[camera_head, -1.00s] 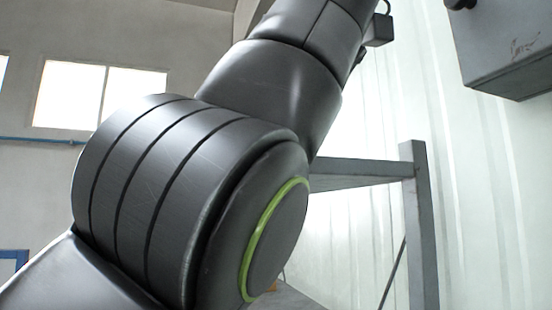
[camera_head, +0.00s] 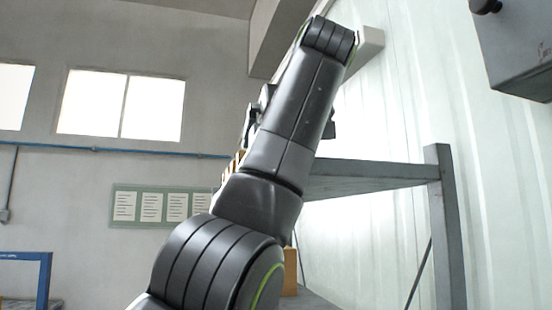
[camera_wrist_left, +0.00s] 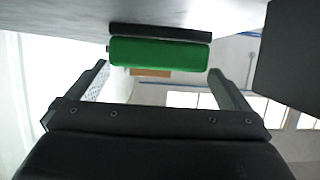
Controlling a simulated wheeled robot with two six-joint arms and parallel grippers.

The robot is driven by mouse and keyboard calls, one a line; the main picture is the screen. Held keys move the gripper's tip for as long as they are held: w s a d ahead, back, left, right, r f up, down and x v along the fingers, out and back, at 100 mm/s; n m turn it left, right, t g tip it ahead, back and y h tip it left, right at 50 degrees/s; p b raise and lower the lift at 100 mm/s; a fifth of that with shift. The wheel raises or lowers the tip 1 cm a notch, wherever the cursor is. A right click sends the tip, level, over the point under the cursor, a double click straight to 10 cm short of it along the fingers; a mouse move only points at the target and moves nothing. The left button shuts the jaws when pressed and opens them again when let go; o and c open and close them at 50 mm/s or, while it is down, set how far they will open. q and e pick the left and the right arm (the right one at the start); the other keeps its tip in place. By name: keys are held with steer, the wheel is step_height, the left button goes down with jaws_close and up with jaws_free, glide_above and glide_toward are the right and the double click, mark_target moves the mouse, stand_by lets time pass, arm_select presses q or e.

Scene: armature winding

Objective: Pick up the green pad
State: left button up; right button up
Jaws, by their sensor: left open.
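The green pad (camera_wrist_left: 160,53) shows in the left wrist view as a long green block with rounded ends. A black strip (camera_wrist_left: 160,32) lies along its upper side in the picture, against a pale grey surface (camera_wrist_left: 60,14). My left gripper (camera_wrist_left: 158,76) is open, with one finger on each side of the pad in the picture. The pad appears just beyond the fingertips; contact is not visible. In the head view my arm fills the middle, and I cannot make out the pad there. My right gripper is not in view.
A grey metal shelf frame (camera_head: 375,175) stands right of my arm in the head view, near a pale ribbed wall (camera_head: 395,95). A grey box (camera_head: 520,50) hangs at upper right. A dark block (camera_wrist_left: 288,50) sits at the right of the wrist view.

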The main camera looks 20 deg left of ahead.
arm_select(q)
steer(key=x, duration=0.3)
steer(key=shift+d, duration=0.2)
steer(key=shift+s+r, duration=0.1)
steer(key=shift+s, duration=0.2)
steer(key=shift+c, duration=1.4)
steer(key=shift+d, duration=0.1)
steer(key=c, duration=0.4)
steer(key=shift+r, duration=0.1)
